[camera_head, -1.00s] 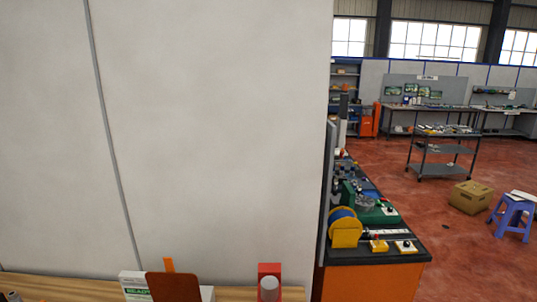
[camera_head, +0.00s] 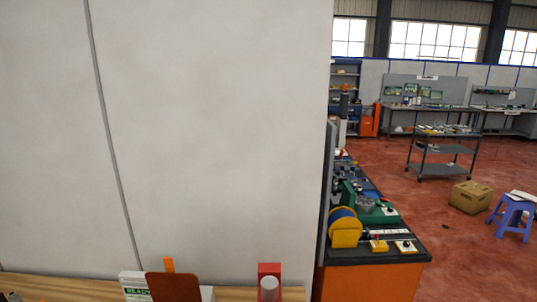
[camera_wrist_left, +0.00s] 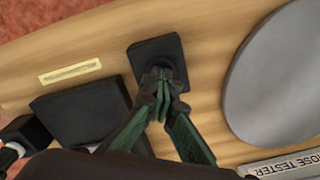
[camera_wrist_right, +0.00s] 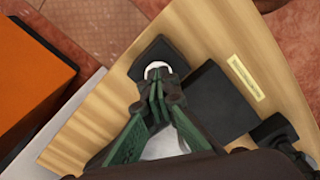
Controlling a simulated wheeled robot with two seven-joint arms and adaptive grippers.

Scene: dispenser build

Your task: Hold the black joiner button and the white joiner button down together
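In the left wrist view, my left gripper (camera_wrist_left: 163,80) is shut with its tips together over a square black base (camera_wrist_left: 142,52) on the wooden bench. The black joiner button is hidden under or blends with the tips. In the right wrist view, my right gripper (camera_wrist_right: 158,82) is shut, its tips at the white joiner button (camera_wrist_right: 156,67), which stands on another square black base (camera_wrist_right: 150,50). The white button's far edge shows past the tips. I cannot tell how far either button is pressed. Neither button nor gripper shows in the head view.
A large grey disc (camera_wrist_left: 280,75) and a plate reading "HOSE TESTER" (camera_wrist_left: 285,162) lie right in the left wrist view. A dark block (camera_wrist_right: 215,100) stands beside the white button's base. An orange cabinet (camera_wrist_right: 35,80) is beyond the bench edge.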

